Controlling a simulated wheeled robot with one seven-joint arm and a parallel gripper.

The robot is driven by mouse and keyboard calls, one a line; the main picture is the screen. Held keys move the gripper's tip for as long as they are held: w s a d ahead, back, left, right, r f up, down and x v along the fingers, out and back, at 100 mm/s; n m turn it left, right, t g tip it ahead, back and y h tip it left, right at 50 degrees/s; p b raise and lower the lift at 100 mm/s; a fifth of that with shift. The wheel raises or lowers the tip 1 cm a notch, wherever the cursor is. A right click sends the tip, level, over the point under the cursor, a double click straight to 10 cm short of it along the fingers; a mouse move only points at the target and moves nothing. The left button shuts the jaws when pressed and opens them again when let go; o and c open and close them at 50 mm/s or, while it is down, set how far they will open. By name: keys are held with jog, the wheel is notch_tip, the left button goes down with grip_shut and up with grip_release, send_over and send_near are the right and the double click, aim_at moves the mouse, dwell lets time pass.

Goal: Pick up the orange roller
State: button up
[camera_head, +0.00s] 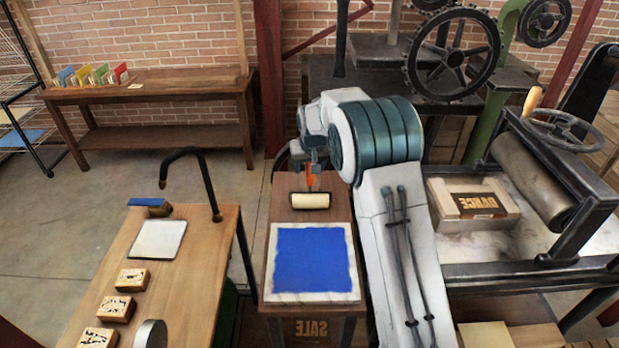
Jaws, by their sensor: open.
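The orange roller (310,177) has an orange handle and lies on a small brown wooden stand, behind a slab with a blue square. A pale cream cylinder in a dark frame (310,201) shows at the handle's near end and looks like its roller head. My gripper (312,166) is above the handle at the far end of the stand, pointing down. Its fingers are small and partly hidden by my arm. It is open, and I cannot tell whether the fingers touch the handle.
The blue-inked slab (313,259) covers the stand's near part. A wooden bench (190,270) with blocks and a dark curved pipe (205,175) stands left. A press (540,180) with a boxed type block (475,204) stands right. Floor is clear at far left.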

jog(key=c, duration=1)
jog(key=shift+r, duration=0.15)
